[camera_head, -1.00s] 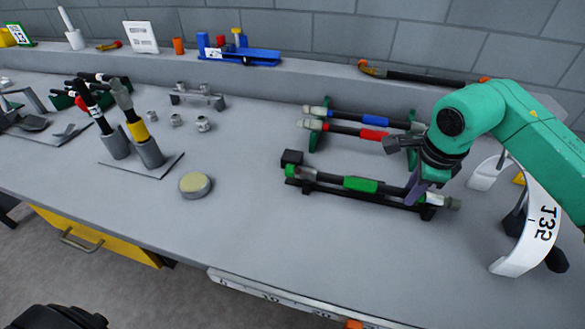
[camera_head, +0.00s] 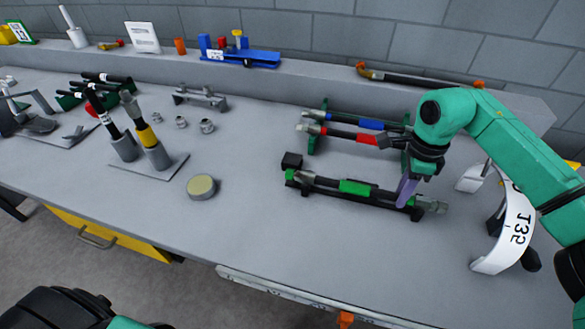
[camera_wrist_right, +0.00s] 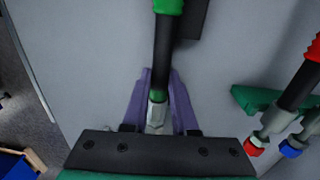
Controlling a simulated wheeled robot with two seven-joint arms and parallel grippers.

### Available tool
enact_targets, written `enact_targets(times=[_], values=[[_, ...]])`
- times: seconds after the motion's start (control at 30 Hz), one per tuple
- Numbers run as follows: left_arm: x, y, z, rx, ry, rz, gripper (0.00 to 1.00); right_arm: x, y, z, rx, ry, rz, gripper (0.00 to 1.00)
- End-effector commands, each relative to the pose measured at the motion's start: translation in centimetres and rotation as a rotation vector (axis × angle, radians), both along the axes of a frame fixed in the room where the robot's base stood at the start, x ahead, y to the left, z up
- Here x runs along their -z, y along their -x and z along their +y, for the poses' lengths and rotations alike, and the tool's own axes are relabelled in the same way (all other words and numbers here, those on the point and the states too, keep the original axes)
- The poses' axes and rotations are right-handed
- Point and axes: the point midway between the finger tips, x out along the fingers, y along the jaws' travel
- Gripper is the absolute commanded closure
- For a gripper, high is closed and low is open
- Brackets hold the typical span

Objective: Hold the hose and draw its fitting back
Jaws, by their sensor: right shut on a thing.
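The hose (camera_head: 385,193) is black with a green band (camera_head: 356,187) and lies along a low black rack near the front right of the bench. A grey metal fitting (camera_head: 432,205) is at its right end. My right gripper (camera_head: 405,191) reaches down with purple fingers, shut on the hose close to that fitting. In the right wrist view the right gripper (camera_wrist_right: 159,88) has a finger on each side of the black hose (camera_wrist_right: 164,55), and the metal fitting (camera_wrist_right: 157,112) shows between them. The fingers partly hide the contact. My left gripper is out of view.
Behind lie a blue-banded hose (camera_head: 371,124) and a red-banded hose (camera_head: 345,134) on green supports. A black block (camera_head: 292,160) is at the rack's left end. A round disc (camera_head: 201,187) and a stand with upright tools (camera_head: 150,165) are left. The bench front is clear.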

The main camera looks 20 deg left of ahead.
Motion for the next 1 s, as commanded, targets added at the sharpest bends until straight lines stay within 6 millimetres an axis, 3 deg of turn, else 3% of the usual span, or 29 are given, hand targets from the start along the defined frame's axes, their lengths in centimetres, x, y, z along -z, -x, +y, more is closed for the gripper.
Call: enact_targets(times=[0.37,0.7,1.0], values=[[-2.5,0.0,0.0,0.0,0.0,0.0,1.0,0.1,0.5,0.2,-0.007,0.005,0.186,1.0],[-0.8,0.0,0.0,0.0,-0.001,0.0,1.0,0.9,0.4,0.2,-0.007,0.007,0.383,1.0],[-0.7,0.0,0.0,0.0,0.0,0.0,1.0,0.5,0.5,0.1,-0.009,0.006,0.412,1.0]])
